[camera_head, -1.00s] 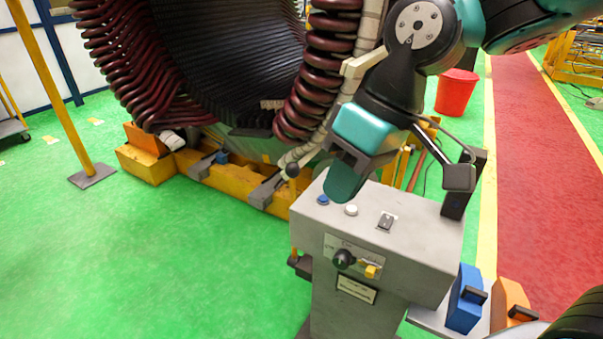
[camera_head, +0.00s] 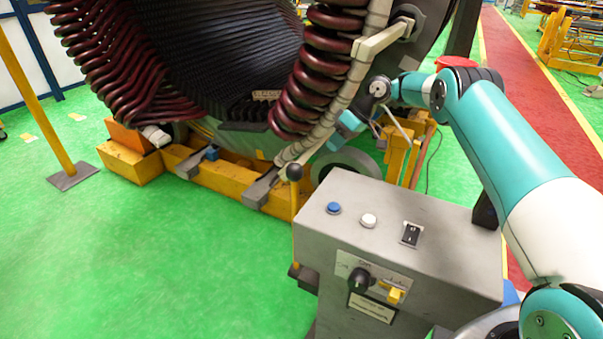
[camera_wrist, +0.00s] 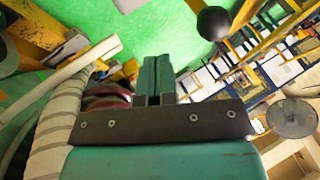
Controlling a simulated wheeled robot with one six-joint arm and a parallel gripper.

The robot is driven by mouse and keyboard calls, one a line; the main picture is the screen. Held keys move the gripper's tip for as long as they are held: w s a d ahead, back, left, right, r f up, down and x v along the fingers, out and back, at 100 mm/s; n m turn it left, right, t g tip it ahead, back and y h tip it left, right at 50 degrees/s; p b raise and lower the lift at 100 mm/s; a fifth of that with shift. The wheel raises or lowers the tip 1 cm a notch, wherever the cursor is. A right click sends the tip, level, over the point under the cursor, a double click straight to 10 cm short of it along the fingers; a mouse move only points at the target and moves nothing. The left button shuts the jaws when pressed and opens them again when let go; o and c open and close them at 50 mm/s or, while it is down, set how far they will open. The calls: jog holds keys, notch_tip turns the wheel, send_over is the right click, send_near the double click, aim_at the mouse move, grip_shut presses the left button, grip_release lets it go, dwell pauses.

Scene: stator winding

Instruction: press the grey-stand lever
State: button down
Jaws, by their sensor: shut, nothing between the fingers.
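The grey stand (camera_head: 440,225) stands in the lower middle of the head view. Its lever (camera_head: 295,215) rises upright on the stand's left side, a thin yellow rod with a black ball (camera_head: 294,173) on top. In the wrist view the black ball (camera_wrist: 213,23) shows at the top, right of my fingertips and apart from them. My gripper (camera_wrist: 158,68) is shut and empty there, its teal fingers together. In the head view my gripper (camera_head: 345,130) is behind the stand, beside the stator's wrapped coils, right of and beyond the ball. Its fingertips are hard to make out.
The stator (camera_head: 225,60) with dark red coils fills the back, on a yellow base (camera_head: 225,180). A pale wrapped coil (camera_wrist: 55,130) is close on the left in the wrist view. The stand top carries a blue button (camera_head: 333,208), white button (camera_head: 368,220) and switch (camera_head: 411,234). Green floor is free at left.

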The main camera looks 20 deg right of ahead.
dwell(0.3)
jog(key=s+a+f+p, duration=0.1)
jog(key=a+f+p, duration=0.2)
jog(key=a+f, duration=0.5)
jog(key=shift+s+a, duration=0.4)
jog(key=shift+a, duration=0.25)
jog(key=shift+a+r, duration=0.1)
